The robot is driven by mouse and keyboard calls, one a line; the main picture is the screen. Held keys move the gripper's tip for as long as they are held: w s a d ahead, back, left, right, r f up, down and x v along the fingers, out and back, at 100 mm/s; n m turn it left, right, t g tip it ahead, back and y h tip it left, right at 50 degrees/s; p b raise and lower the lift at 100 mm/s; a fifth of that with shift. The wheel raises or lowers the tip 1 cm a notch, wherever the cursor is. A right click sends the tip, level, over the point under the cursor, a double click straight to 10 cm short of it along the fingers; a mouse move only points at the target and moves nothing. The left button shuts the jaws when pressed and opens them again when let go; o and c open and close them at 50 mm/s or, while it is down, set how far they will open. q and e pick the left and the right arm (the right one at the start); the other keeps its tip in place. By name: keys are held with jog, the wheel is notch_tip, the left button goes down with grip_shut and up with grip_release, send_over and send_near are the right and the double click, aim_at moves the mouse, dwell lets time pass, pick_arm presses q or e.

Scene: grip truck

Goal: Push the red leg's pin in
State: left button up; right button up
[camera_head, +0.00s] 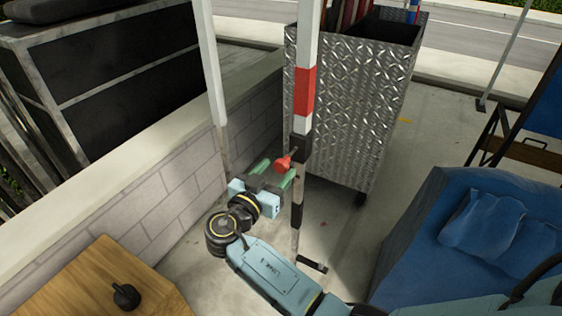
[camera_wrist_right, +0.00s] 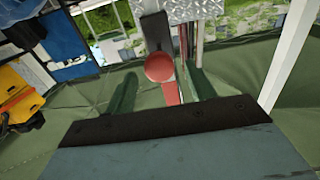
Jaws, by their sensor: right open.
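The red leg (camera_head: 305,90) is an upright pole, white with a red band and a black collar, in the middle of the head view. Its pin has a round red knob (camera_head: 283,163), sticking out to the left of the pole just below the collar. My right gripper (camera_head: 275,173) is open, with its green fingers close to the knob. In the right wrist view the red knob (camera_wrist_right: 159,67) lies ahead, between the two spread green fingers. I cannot tell whether either finger touches it. My left gripper is out of view.
A metal tread-plate cabinet (camera_head: 345,110) stands close behind the pole. Another white pole (camera_head: 211,70) and a low block wall (camera_head: 150,205) are on the left. A blue-covered item (camera_head: 440,240) fills the lower right, and a wooden top (camera_head: 95,285) the lower left.

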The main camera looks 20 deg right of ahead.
aim_at(288, 158)
jog(key=shift+x, duration=1.45)
jog(key=shift+c, duration=0.2)
